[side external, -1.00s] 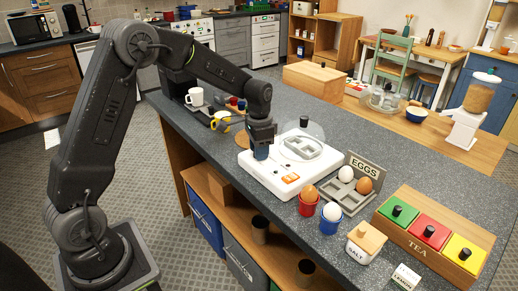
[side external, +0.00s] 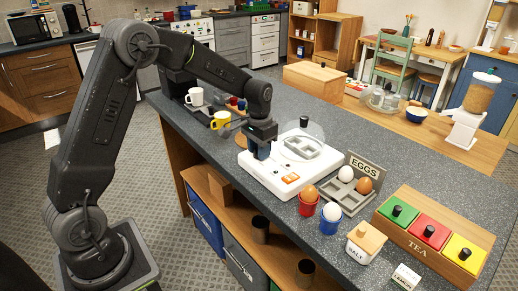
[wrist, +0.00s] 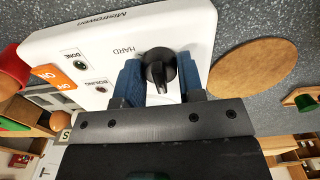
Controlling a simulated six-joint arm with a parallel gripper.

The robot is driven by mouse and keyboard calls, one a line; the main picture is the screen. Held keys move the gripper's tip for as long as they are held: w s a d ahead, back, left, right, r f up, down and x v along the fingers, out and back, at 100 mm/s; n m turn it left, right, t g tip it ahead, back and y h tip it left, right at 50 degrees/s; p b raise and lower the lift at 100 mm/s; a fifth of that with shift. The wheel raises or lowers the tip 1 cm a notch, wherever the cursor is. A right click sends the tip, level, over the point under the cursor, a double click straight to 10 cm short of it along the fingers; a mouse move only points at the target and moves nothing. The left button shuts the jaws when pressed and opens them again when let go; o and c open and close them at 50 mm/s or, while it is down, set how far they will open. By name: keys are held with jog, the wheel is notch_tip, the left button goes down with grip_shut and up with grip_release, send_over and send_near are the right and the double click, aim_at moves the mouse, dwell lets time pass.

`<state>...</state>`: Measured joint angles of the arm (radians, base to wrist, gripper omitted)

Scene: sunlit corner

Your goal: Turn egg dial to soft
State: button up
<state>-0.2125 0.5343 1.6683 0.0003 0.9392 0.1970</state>
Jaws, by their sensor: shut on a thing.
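The white egg cooker (side external: 268,180) sits on the dark counter with a clear lid over a grey egg tray (side external: 303,147). Its black dial (wrist: 158,70) shows in the wrist view, between the blue fingers of my gripper (wrist: 160,82). My gripper (side external: 259,150) is low over the left end of the cooker and shut on the dial. The word HARD (wrist: 124,50) is printed beside the dial. I cannot see a SOFT mark, and I cannot tell exactly where the dial points. An orange switch (wrist: 53,76) and two small lamps, marked DONE and BOILING, are on the same panel.
A yellow mug (side external: 219,120) and white mug (side external: 195,97) stand behind the gripper. Eggs in a red cup (side external: 308,208) and blue cup (side external: 330,225), and an EGGS tray (side external: 345,195), stand right of the cooker. A round wooden coaster (wrist: 252,67) lies beside it.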

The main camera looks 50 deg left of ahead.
jog(key=o, duration=0.9)
notch_tip(320, 180, up, 14)
jog(key=shift+f, duration=0.1)
dwell(0.3)
jog(key=s+d+r+t, duration=0.2)
jog(key=s+d+r, duration=0.2)
jog(key=s, duration=0.4)
jog(key=s+d+f+t, duration=0.1)
jog(key=s+d, duration=0.1)
jog(key=s, duration=0.4)
jog(key=s+d+f+t, duration=0.1)
jog(key=s+d, duration=0.1)
jog(key=s, duration=0.4)
jog(key=s+d+t, duration=0.1)
jog(key=s+d, duration=0.1)
jog(key=s, duration=0.3)
jog(key=shift+s+f+t, duration=0.3)
jog(key=shift+s+f, duration=0.1)
